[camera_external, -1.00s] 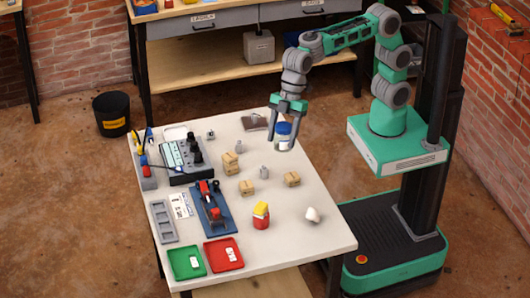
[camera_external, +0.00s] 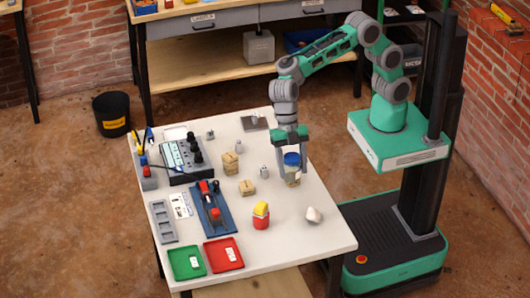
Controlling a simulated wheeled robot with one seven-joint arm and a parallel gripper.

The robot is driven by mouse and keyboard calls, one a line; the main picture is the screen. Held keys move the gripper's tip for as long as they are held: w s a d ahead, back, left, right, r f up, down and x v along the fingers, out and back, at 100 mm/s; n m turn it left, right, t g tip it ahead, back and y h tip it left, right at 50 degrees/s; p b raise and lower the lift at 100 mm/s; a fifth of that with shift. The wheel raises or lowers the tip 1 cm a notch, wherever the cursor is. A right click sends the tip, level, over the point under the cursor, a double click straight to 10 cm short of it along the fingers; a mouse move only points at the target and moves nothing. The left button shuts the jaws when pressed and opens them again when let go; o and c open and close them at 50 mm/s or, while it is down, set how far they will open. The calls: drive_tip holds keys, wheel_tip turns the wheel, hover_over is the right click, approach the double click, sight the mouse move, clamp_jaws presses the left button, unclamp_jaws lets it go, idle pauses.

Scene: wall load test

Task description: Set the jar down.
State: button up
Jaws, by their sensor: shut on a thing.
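The jar (camera_external: 292,161), with a blue lid and a pale body, is held upright between the fingers of my gripper (camera_external: 290,172), at the right side of the white table (camera_external: 285,240). My gripper points down and is shut on the jar. The jar overlaps a small tan box (camera_external: 293,182) in the picture and hides part of it. I cannot tell whether the jar touches the box or hangs above it.
More tan boxes (camera_external: 247,188) and a small grey weight (camera_external: 264,172) stand to the left. A red and yellow container (camera_external: 261,215) and a whitish lump (camera_external: 313,214) are nearer the front. Bare tabletop lies between the jar and the lump.

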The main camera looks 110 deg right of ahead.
drive_tip(key=w+f, duration=0.1)
drive_tip(key=w+a+f, duration=0.1)
drive_tip(key=w+f, duration=0.1)
drive_tip(key=w+a+f, duration=0.1)
drive_tip(key=f, duration=0.1)
drive_tip(key=shift+w+f, duration=0.25)
drive_tip(key=shift+w+a+f+p, duration=0.1)
drive_tip(key=shift+f+p, duration=0.5)
drive_tip(key=shift+f, duration=1.1)
drive_tip(key=shift+f, duration=0.15)
drive_tip(key=o, duration=1.2)
drive_tip(key=shift+f, duration=0.1)
drive_tip(key=o, duration=0.5)
drive_tip(key=shift+c, duration=0.2)
